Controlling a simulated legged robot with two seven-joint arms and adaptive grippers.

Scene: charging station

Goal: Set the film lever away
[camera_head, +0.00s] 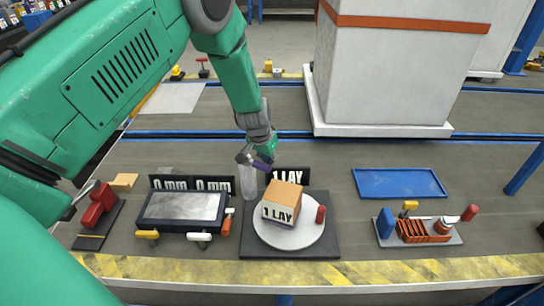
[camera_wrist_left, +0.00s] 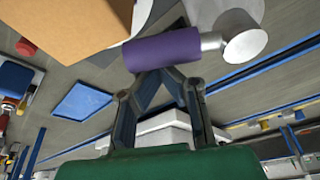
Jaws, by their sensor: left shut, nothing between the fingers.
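A purple lever grip (camera_head: 260,166) shows on the upright post (camera_head: 247,182), to the left of the box on the turntable. In the left wrist view the purple grip (camera_wrist_left: 162,49) is a cylinder on a short metal rod with a pale round hub (camera_wrist_left: 243,38). My left gripper (camera_head: 250,156) is shut and empty, right by the grip. In the wrist view its fingertips (camera_wrist_left: 160,76) lie just below the grip in the picture; I cannot tell whether they touch it. My right gripper is not in view.
An orange-topped box (camera_head: 284,194) marked "1 LAY" sits on a round turntable (camera_head: 270,233) with a red knob (camera_head: 321,214). A framed panel (camera_head: 182,205) stands left. A blue tray (camera_head: 398,182) and an orange-slatted fixture (camera_head: 424,230) stand right. A large wrapped load (camera_head: 385,80) stands behind.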

